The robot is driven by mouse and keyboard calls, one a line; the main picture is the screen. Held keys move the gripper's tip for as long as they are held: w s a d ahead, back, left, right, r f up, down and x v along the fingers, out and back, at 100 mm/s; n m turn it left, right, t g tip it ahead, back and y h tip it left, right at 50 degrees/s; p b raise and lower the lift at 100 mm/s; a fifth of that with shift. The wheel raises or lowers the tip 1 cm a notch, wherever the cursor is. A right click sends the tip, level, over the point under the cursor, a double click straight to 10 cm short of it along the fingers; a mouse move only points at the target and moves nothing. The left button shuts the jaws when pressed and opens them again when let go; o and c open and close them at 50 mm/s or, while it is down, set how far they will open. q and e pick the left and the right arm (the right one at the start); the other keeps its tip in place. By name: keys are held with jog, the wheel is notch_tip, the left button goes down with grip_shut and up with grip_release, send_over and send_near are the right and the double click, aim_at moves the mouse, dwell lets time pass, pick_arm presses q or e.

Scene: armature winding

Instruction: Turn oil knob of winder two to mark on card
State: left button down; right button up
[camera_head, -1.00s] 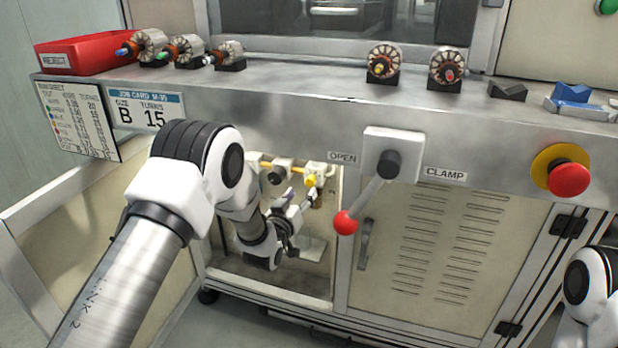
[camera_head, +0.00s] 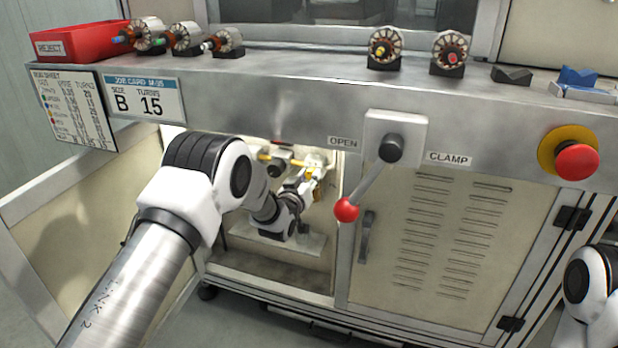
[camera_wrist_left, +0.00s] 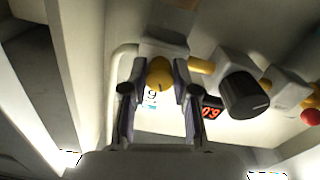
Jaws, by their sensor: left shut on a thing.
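A small yellow knob (camera_wrist_left: 160,73) with a dark pointer line sits on a pale block inside the open cabinet bay of the winder. My left gripper (camera_wrist_left: 160,78) is shut on it, with one finger on each side. In the head view my left gripper (camera_head: 312,180) reaches into the bay and mostly hides the knob. A small white card (camera_wrist_left: 150,98) with a dark figure shows behind the knob, partly covered by the fingers; its mark is too small to read surely. My right gripper is out of view.
A black knob (camera_wrist_left: 243,95) and a red knob (camera_wrist_left: 311,117) are beside it, with a red-digit display (camera_wrist_left: 211,112). The clamp lever's red ball (camera_head: 346,210) hangs right of the bay. An emergency stop button (camera_head: 577,162) is farther right.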

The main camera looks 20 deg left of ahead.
pick_arm(q)
jog(key=shift+m, duration=0.4)
jog(key=m+p, duration=0.1)
jog(key=m, duration=0.2)
jog(key=shift+r+m, duration=0.1)
jog(key=shift+m, duration=0.2)
jog(key=shift+m+p, duration=0.65)
jog(key=shift+m, duration=1.45)
jog(key=c, duration=0.9)
grip_release()
